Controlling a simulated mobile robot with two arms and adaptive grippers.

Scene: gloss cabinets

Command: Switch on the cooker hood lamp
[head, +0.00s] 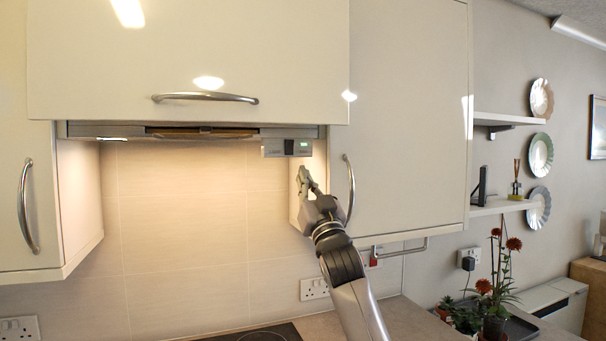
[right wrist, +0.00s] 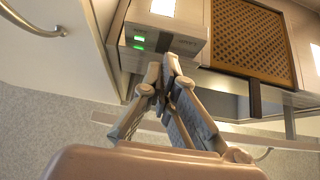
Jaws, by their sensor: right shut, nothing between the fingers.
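The cooker hood (head: 215,131) is a slim strip under the wall cabinet. Its control box (head: 272,148) hangs at the right end with a dark switch and a small green light. In the right wrist view the control box (right wrist: 185,40) shows two green lights and a bright white panel. The hood's left underside glows and the tiles below are lit warmly. My right gripper (head: 303,176) is shut and empty, just below the box. In the right wrist view its fingertips (right wrist: 163,72) meet close under the box; contact cannot be told. My left gripper is out of view.
A tall cabinet door (head: 410,110) with a vertical handle (head: 350,188) stands close right of my gripper. A left cabinet (head: 25,190) hangs opposite. The hob (head: 262,334) and worktop lie below. Potted red flowers (head: 495,290) stand at the right. Space below the hood is open.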

